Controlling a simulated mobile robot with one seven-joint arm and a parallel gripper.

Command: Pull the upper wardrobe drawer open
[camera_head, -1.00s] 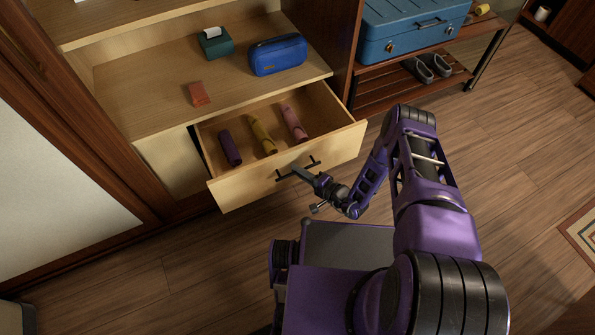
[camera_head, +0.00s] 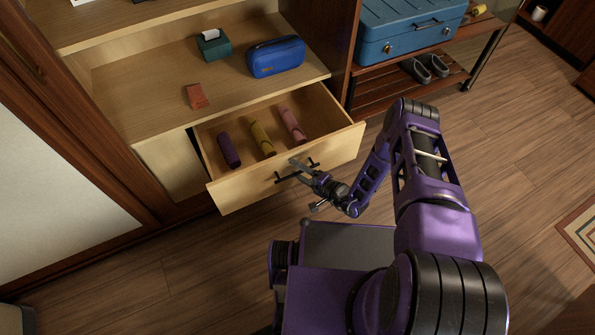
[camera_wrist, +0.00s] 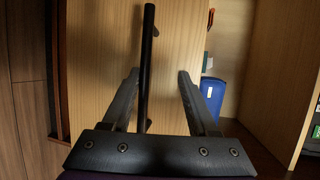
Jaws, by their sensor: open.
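The upper wardrobe drawer (camera_head: 236,192) is pulled well out, with its pale wood front facing me. A purple roll (camera_head: 229,150), a yellow roll (camera_head: 262,138) and a pink roll (camera_head: 292,125) lie inside it. Its black bar handle (camera_head: 285,178) is on the front; the bar also shows in the wrist view (camera_wrist: 147,50). My gripper (camera_head: 303,169) is at the handle. In the wrist view my gripper (camera_wrist: 158,80) is open, with the bar between its fingers, nearer the left one. Whether a finger touches the bar is unclear.
On the shelf above the drawer are a blue pouch (camera_head: 276,57), a green box (camera_head: 213,45) and a reddish-brown item (camera_head: 196,96). A blue case (camera_head: 405,30) sits on a rack with grey shoes (camera_head: 426,68) below.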

